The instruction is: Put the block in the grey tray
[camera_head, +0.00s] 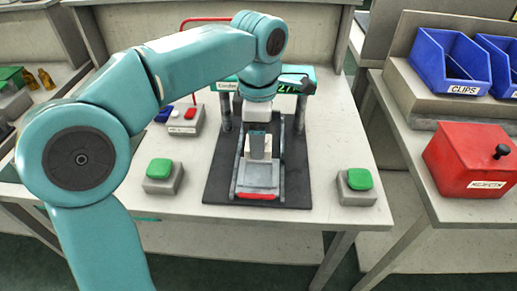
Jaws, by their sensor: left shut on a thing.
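My left arm comes in from the left and reaches over the table. My left gripper (258,138) points down at the middle of the black mat and is shut on a pale block (259,153). The fingers hide part of the block. The grey tray (258,178), with a red front edge, is on the mat between two rails. The block shows just over the back part of the tray; I cannot tell whether it touches the tray floor. My right gripper is not in view.
Green buttons stand at left (160,169) and right (359,179). A small control box (184,118) is at back left. A red box (473,160) and blue bins (450,60) are on the right bench.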

